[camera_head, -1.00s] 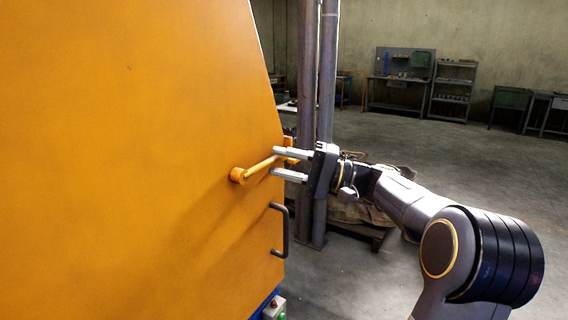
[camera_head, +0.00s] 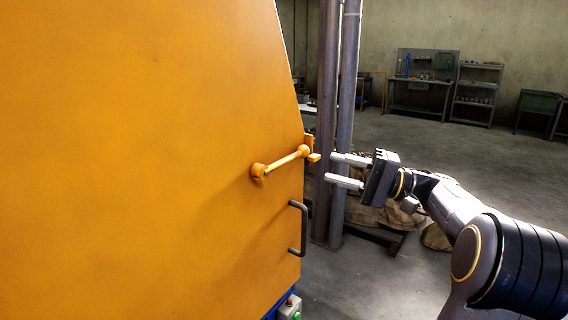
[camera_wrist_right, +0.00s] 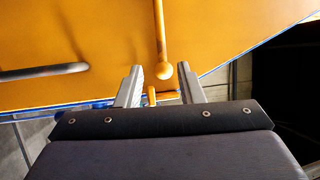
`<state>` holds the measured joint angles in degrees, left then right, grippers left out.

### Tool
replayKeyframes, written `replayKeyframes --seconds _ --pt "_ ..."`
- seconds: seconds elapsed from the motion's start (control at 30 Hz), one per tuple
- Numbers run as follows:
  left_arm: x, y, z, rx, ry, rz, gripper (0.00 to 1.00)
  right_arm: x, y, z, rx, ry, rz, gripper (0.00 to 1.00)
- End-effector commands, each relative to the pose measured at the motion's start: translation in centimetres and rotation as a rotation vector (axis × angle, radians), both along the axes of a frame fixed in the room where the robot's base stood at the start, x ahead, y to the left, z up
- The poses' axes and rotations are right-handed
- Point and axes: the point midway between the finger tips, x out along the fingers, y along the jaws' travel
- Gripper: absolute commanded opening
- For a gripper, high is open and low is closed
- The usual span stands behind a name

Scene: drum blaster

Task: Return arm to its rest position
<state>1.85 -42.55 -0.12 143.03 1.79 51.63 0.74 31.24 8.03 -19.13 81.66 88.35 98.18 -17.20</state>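My right gripper (camera_head: 345,170) is open and empty, with a gap between its two fingers. It is to the right of the orange machine's latch lever (camera_head: 282,162) and apart from it. In the right wrist view the gripper (camera_wrist_right: 162,88) has its fingers spread, with the lever's round knob (camera_wrist_right: 162,70) showing beyond and between them. The lever sits on the orange machine door (camera_head: 140,150), its bar rising slightly to the right towards a small orange catch (camera_head: 313,156). My left gripper is not in view.
A dark door handle (camera_head: 299,228) juts out below the lever. Metal posts (camera_head: 345,120) stand behind the gripper, with a pallet of sacks (camera_head: 385,220) at their foot. Open floor lies to the right, with workbenches far back.

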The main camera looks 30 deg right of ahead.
Motion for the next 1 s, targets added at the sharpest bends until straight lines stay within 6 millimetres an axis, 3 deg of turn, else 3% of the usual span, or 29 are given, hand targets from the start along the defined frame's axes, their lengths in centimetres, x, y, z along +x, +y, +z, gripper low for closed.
replayKeyframes --seconds 0.17,0.27,0.37,0.47,0.53,0.63,0.7,0.8,1.0 --pt "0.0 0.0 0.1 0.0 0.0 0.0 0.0 0.0 0.1 0.1 0.0 0.003 0.002 0.34" --pt "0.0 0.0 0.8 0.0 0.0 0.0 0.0 -0.4 1.8 0.3 -0.017 0.043 0.019 0.34" --pt "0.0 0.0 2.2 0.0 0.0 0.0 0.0 -1.8 6.1 0.1 -0.08 0.153 0.063 0.34" --pt "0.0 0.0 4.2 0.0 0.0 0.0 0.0 -4.8 12.1 -1.5 -0.22 0.3 0.121 0.34" --pt "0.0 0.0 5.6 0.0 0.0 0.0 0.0 -7.9 16.1 -3.5 -0.37 0.388 0.155 0.34" --pt "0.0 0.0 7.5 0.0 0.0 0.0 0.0 -12.8 20.0 -7.1 -0.634 0.458 0.179 0.34" --pt "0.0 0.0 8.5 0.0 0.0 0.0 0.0 -15.6 21.2 -9.6 -0.82 0.461 0.176 0.34" --pt "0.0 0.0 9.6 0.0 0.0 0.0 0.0 -18.3 21.6 -12.4 -1.042 0.426 0.152 0.34" --pt "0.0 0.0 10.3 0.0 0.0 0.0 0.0 -20.2 21.3 -14.9 -1.26 0.35 0.112 0.34"
